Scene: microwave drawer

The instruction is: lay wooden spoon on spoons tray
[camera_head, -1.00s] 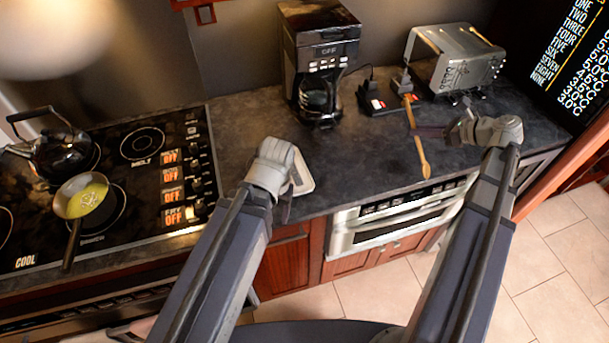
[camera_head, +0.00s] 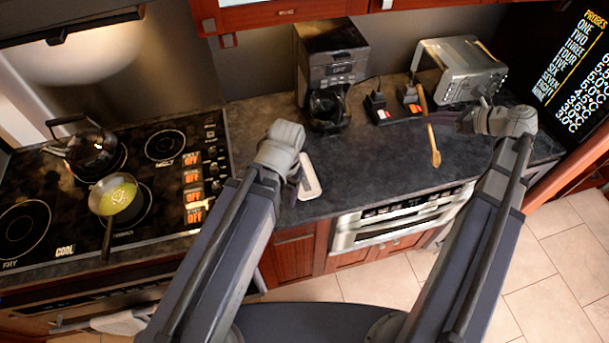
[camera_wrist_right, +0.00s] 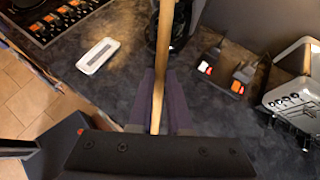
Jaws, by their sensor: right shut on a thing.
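The wooden spoon (camera_head: 434,150) is held in my right gripper (camera_head: 440,119), its bowl end toward the front of the counter. In the right wrist view the spoon's handle (camera_wrist_right: 164,50) runs between the two purple fingers of the right gripper (camera_wrist_right: 160,95), which are shut on it. The spoons tray (camera_head: 311,178) is a small white oblong tray lying on the dark counter, left of the spoon and apart from it. It also shows in the right wrist view (camera_wrist_right: 98,55). My left gripper (camera_head: 295,178) is beside the tray; its fingers are mostly hidden.
A coffee maker (camera_head: 332,75) stands at the back of the counter. Probe blocks (camera_head: 393,108) and a metal toaster (camera_head: 460,70) stand to its right. The stove (camera_head: 170,175) with a kettle (camera_head: 92,150) and a pan (camera_head: 115,196) is at left. The middle counter is clear.

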